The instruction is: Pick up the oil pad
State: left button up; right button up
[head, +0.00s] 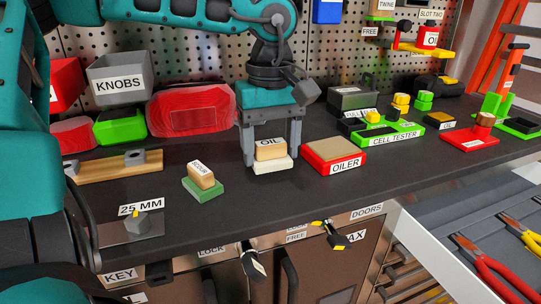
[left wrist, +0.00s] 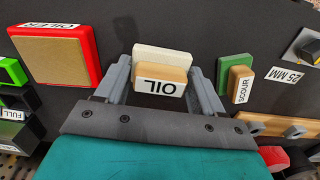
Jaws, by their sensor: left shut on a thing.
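The oil pad (head: 271,150) is a wooden block labelled OIL on a cream-white base, standing on the dark bench top. My left gripper (head: 272,160) comes down over it from behind, with one grey finger on each side, shut on the pad. In the left wrist view the oil pad (left wrist: 161,76) sits between the two fingers of the left gripper (left wrist: 163,75). Whether the pad's base touches the bench is hard to tell. My right gripper is not seen.
A green-based scour pad (head: 204,188) stands to the left, and a red OILER box (head: 335,157) close to the right. A green cell tester (head: 395,138) is further right. An open drawer with pliers (head: 497,277) is at lower right. The bench in front is clear.

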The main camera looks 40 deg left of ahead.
aim_at(270, 142)
pick_arm(q)
notch_tip(270, 142, up, 17)
jog(key=p, duration=0.3)
jog(key=shift+p, duration=0.3)
jog(key=o, duration=0.4)
jog(key=c, duration=0.3)
